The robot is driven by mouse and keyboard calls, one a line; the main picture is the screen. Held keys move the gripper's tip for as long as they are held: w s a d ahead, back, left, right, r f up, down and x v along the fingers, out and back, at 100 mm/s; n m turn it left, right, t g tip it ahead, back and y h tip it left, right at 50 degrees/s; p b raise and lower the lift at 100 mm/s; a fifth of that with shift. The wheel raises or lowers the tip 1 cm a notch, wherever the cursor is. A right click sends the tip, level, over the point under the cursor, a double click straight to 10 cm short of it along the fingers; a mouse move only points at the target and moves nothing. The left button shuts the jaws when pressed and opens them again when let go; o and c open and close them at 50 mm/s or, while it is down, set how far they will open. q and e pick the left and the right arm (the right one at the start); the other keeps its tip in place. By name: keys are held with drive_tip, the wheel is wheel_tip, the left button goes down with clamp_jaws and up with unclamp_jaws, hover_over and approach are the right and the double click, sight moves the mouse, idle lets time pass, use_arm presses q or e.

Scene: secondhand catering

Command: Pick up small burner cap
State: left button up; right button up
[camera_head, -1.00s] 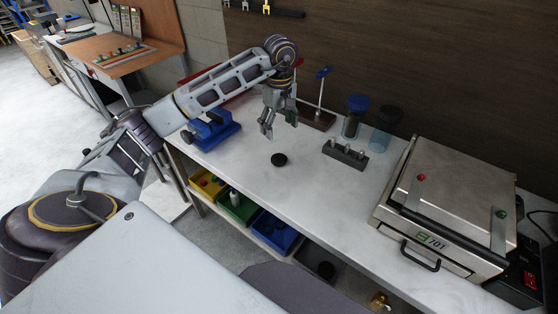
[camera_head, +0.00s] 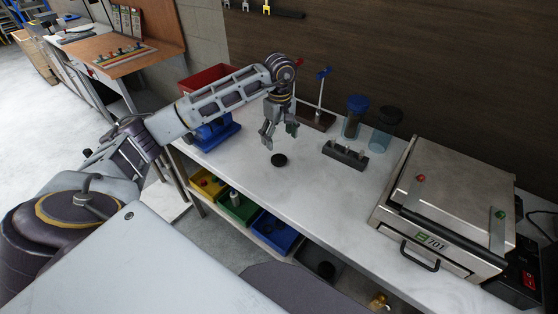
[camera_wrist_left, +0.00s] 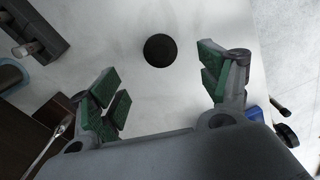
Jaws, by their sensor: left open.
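The small burner cap (camera_head: 279,160) is a black disc lying flat on the white worktop. It also shows in the left wrist view (camera_wrist_left: 160,50), beyond the fingertips and between their lines. My left gripper (camera_head: 277,140) is open and empty above the worktop, a little above and behind the cap, not touching it. In the left wrist view its green-padded fingers (camera_wrist_left: 165,85) stand wide apart. My right gripper is in neither view.
A grey block with metal pegs (camera_head: 345,155) stands right of the cap. Two jars with dark or blue lids (camera_head: 355,116) stand behind it. A blue clamp (camera_head: 214,133) is to the left, a red bin (camera_head: 205,77) behind. A metal press (camera_head: 445,200) fills the right end.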

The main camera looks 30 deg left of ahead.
sight(279, 158)
use_arm(q)
wheel_tip(279, 158, down, 3)
drive_tip(key=shift+f, duration=0.7)
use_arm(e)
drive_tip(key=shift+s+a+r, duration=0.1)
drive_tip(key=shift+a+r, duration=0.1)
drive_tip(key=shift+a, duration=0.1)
use_arm(q)
drive_tip(key=shift+f, duration=0.1)
drive_tip(key=shift+a+f+p, duration=0.1)
drive_tip(key=shift+f+p, duration=0.4)
drive_tip(key=shift+f, duration=1.25)
drive_tip(key=shift+w+f+p, duration=0.1)
drive_tip(key=shift+f+p, duration=0.2)
drive_tip(key=shift+f, duration=0.45)
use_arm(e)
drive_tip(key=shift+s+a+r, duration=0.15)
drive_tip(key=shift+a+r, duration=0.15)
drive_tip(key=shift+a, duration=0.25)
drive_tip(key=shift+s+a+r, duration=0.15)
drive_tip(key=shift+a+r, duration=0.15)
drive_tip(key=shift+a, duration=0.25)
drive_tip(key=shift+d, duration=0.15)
